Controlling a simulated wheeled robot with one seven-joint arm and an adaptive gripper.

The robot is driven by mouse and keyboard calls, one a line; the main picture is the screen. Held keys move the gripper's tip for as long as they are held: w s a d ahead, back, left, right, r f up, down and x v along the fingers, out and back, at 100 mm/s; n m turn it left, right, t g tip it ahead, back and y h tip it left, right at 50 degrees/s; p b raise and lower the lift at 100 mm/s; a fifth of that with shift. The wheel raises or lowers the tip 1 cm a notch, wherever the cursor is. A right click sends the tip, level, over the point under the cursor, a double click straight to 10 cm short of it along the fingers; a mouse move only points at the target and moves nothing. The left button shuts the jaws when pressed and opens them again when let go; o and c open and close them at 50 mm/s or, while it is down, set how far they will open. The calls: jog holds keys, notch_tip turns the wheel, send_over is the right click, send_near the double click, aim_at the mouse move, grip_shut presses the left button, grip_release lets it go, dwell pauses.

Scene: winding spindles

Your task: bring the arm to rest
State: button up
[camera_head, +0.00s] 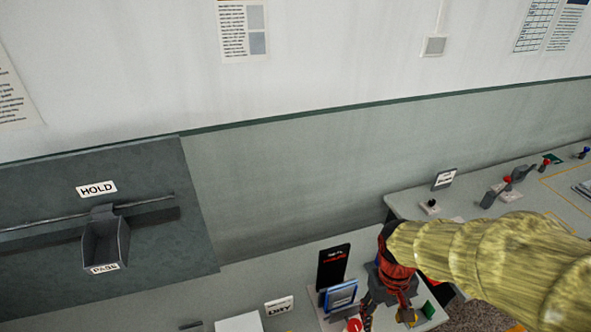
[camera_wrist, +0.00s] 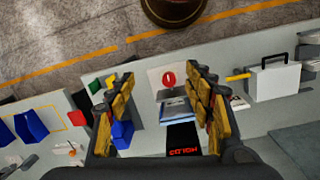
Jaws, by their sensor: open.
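My gripper (camera_head: 387,306) is at the lower right of the head view, at the end of my yellow-sleeved arm, pointing down over a small bench section. In the wrist view my gripper (camera_wrist: 161,84) shows its two yellow-and-black fingers spread wide apart with nothing held between them. Through the gap I see a red round knob (camera_wrist: 168,78) on a white plate and a black sign with red letters (camera_wrist: 182,138). Whether the fingers touch anything on the bench cannot be told.
A black sign (camera_head: 333,266) and a blue-framed device (camera_head: 341,296) stand close left of my gripper. A long bench (camera_head: 466,204) with several knobs runs at right. A grey HOLD/PASS panel (camera_head: 150,160) with a small tray (camera_head: 104,246) is at left. Floor (camera_wrist: 60,50) shows beyond the bench.

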jog(key=s+a+r+m+t+b, duration=0.1)
jog(key=s+r+t+b, duration=0.3)
jog(key=b, duration=0.9)
jog(key=a+t, duration=0.1)
jog(key=t, duration=0.1)
jog(key=shift+s+t+y+b, duration=0.25)
jog(key=shift+t+y+b, duration=0.05)
jog(key=shift+y+b, duration=0.1)
